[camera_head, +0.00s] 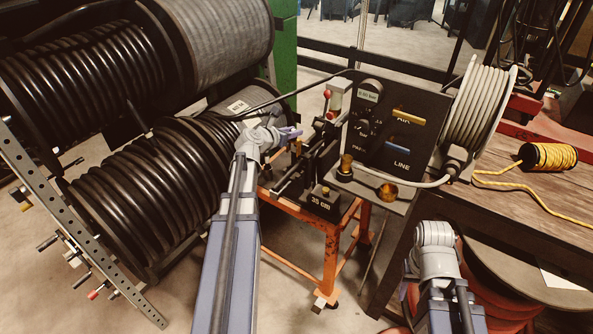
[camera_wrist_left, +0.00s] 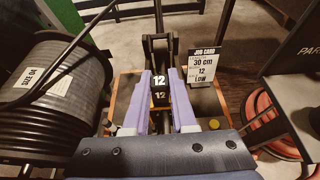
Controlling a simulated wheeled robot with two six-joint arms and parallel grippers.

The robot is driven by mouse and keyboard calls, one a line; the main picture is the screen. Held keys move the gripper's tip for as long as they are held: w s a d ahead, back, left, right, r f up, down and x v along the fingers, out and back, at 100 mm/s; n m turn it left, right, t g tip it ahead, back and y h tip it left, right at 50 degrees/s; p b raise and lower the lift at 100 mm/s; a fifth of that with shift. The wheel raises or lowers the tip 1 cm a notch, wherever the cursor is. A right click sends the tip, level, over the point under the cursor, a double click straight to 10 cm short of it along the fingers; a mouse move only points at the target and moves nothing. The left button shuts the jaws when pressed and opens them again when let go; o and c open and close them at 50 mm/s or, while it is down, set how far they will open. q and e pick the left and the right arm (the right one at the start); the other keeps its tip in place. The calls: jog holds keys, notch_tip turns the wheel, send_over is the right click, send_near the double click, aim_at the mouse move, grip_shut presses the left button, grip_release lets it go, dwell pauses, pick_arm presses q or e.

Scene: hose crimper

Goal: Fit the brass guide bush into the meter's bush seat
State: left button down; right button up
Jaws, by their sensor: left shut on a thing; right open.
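My left gripper (camera_head: 291,133) is at the crimper on the orange stand. In the left wrist view its purple fingers (camera_wrist_left: 166,112) are closed about a black piece marked 12 (camera_wrist_left: 159,84); whether this piece is loose or part of the crimper is unclear. A brass bush-like piece (camera_head: 346,163) stands upright on the grey ledge below the dark meter panel (camera_head: 398,130). A wider brass cup (camera_head: 387,192), perhaps the seat, is to its right, apart from it. My left gripper is left of both. My right wrist shows at lower right, with its fingers hidden.
A black block marked 35 cm (camera_head: 322,202) sits at the stand's front. A job card (camera_wrist_left: 203,66) reads 30 cm, 12, low. Black hose reels (camera_head: 150,190) crowd the left. A wooden bench (camera_head: 530,200) with a yellow rope spool (camera_head: 547,157) lies right.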

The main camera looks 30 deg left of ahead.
pick_arm(q)
jog(key=shift+f+b, duration=3.05)
jog(key=shift+f, duration=0.1)
notch_tip(320, 180, down, 4)
jog(key=b, duration=0.3)
jog(key=shift+r+b, duration=0.15)
jog(key=shift+b, duration=0.2)
jog(key=c, duration=0.7)
grip_release()
